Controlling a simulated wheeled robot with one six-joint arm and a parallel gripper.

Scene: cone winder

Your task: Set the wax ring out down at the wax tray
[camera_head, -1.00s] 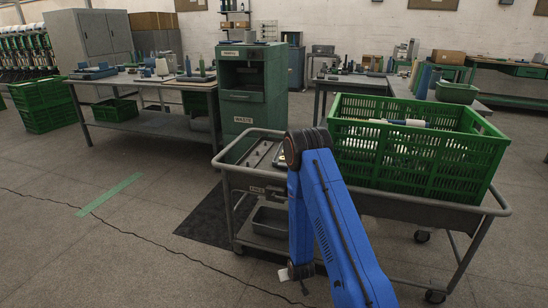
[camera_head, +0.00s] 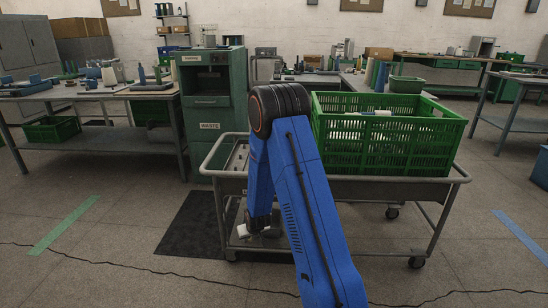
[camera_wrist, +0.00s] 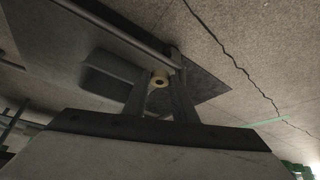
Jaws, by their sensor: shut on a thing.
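The ring is held above the floor, near the cart's lower rail and shelf. In the head view my blue arm folds down in front of the cart (camera_head: 405,188). Its lower end hangs below the cart's top, and the ring cannot be made out there. I cannot identify the wax tray in either view; my arm covers part of the cart top.
A green crate (camera_head: 390,150) fills the cart's right side. A grey bin (camera_wrist: 108,72) is on its lower shelf. A green waste cabinet (camera_head: 210,128) stands behind left, beside a workbench (camera_head: 85,92). A dark mat (camera_head: 190,225) lies left of the cart. The floor at left is open.

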